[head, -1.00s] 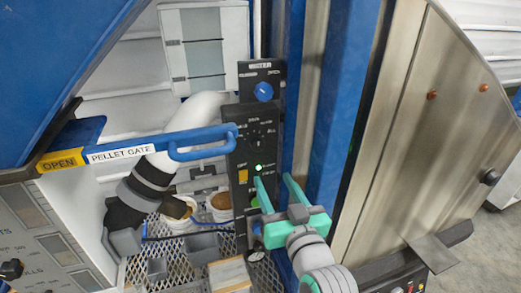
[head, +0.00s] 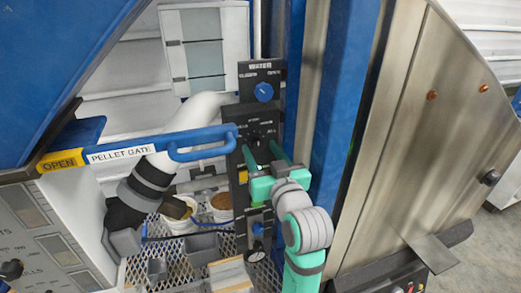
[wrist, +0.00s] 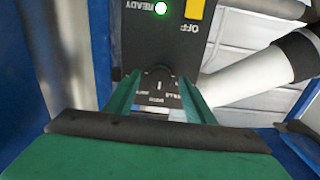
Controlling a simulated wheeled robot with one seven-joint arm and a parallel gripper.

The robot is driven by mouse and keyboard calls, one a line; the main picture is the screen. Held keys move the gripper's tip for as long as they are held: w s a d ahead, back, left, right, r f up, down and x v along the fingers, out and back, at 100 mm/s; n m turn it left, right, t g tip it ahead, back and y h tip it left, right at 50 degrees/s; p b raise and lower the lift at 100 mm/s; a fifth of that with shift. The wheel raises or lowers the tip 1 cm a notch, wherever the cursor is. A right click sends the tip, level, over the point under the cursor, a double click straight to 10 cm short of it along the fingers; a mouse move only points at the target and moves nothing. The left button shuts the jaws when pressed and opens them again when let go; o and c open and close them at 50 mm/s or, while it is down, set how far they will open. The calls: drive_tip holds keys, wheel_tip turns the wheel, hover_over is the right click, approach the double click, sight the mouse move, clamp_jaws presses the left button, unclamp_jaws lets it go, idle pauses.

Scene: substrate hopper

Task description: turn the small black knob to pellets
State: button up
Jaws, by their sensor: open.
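The small black knob (head: 257,138) is on the black control panel, with pale lettering around it, below the blue water knob. The lettering is too small to read where it points. In the wrist view the knob's dial (wrist: 158,86) shows upside down, with a short white mark, between my fingers. My gripper (head: 260,146), with green fingers, is open and just in front of the panel at the knob. It also shows in the wrist view (wrist: 160,78), one finger on each side of the dial. I cannot tell whether the fingers touch the knob.
A blue water knob (head: 264,92) sits above. A lit green lamp (wrist: 160,8) marked READY and a yellow switch (wrist: 194,9) are on the panel. The blue pellet gate handle (head: 203,143) reaches close to the panel's left. A blue post (head: 340,110) stands right.

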drive_tip(key=shift+w+a, duration=0.15)
drive_tip(key=shift+w, duration=0.3)
drive_tip(key=c, duration=1.1)
drive_tip(key=shift+o, duration=0.2)
